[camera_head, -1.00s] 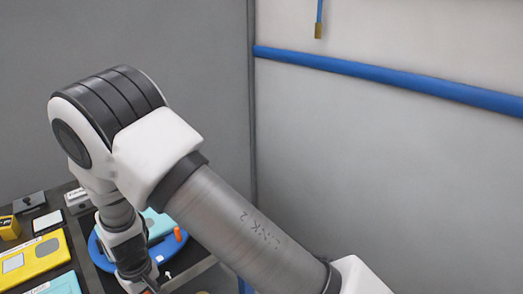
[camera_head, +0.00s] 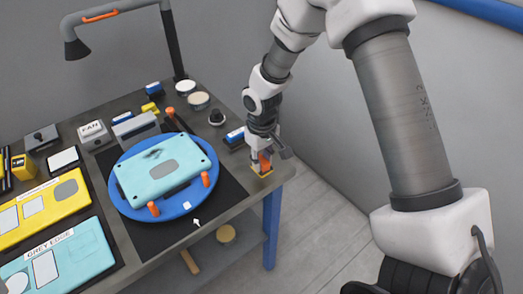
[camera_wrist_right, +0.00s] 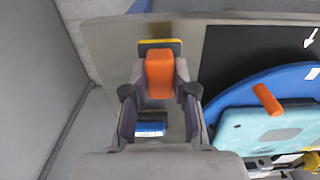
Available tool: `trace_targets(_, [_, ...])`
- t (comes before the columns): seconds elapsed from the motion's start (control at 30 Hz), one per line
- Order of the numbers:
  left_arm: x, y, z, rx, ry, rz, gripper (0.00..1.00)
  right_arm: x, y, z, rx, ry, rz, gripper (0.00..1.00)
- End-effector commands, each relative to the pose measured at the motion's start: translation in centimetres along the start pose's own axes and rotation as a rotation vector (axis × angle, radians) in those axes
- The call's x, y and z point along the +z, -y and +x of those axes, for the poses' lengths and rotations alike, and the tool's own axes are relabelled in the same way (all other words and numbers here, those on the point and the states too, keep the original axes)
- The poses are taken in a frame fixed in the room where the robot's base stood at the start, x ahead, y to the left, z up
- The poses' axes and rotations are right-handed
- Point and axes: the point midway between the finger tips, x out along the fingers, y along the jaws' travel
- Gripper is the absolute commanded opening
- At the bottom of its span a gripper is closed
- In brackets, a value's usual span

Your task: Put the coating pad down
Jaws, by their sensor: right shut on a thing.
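The coating pad (camera_head: 265,160) has an orange block handle and a flat base with a yellow edge. My right gripper (camera_head: 261,153) is shut on its handle, over the right front corner of the workbench. In the right wrist view, the orange handle of the pad (camera_wrist_right: 160,73) sits between the fingertips of my right gripper (camera_wrist_right: 160,85). The pad's base is at or just above the bench top; I cannot tell whether it touches. My left gripper is not in view.
The workbench (camera_head: 225,210) holds a blue turntable (camera_head: 185,207) carrying a light-blue panel (camera_head: 160,170) with orange pegs. A blue-and-white box (camera_head: 235,137) lies behind my right gripper. A lamp (camera_head: 76,48) stands at the back. Yellow (camera_head: 45,212) and cyan (camera_head: 60,262) boards lie left.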

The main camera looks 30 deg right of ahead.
Motion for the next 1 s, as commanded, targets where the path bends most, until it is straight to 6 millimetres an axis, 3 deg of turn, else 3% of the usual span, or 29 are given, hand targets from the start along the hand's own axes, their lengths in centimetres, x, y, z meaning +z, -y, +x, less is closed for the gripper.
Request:
trace_targets(0.03, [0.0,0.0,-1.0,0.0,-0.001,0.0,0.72,-1.2,-1.0,-0.3,-0.001,-0.001,0.005,0.0])
trace_targets(0.2, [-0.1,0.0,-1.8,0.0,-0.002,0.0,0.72,-3.9,-3.2,0.3,0.0,0.0,0.001,0.0])
trace_targets(0.5, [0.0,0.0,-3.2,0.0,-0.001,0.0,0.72,-4.2,-3.4,4.0,0.0,0.001,-0.001,0.0])
trace_targets(0.67, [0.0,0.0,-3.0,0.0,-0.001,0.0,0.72,-4.2,-3.4,4.1,0.0,-0.001,-0.001,0.0])
trace_targets(0.7, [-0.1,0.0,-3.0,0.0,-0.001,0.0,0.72,-4.2,-3.4,4.1,0.0,0.0,-0.001,0.37])
trace_targets(0.73, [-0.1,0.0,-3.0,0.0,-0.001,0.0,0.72,-4.2,-3.4,4.1,0.0,0.0,-0.001,0.48])
trace_targets(0.77, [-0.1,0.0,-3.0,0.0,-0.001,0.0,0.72,-4.2,-3.4,4.1,0.0,0.0,-0.001,0.52])
trace_targets(1.0, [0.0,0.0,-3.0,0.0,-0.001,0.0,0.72,-4.1,-3.4,4.0,0.0,0.0,-0.001,0.52])
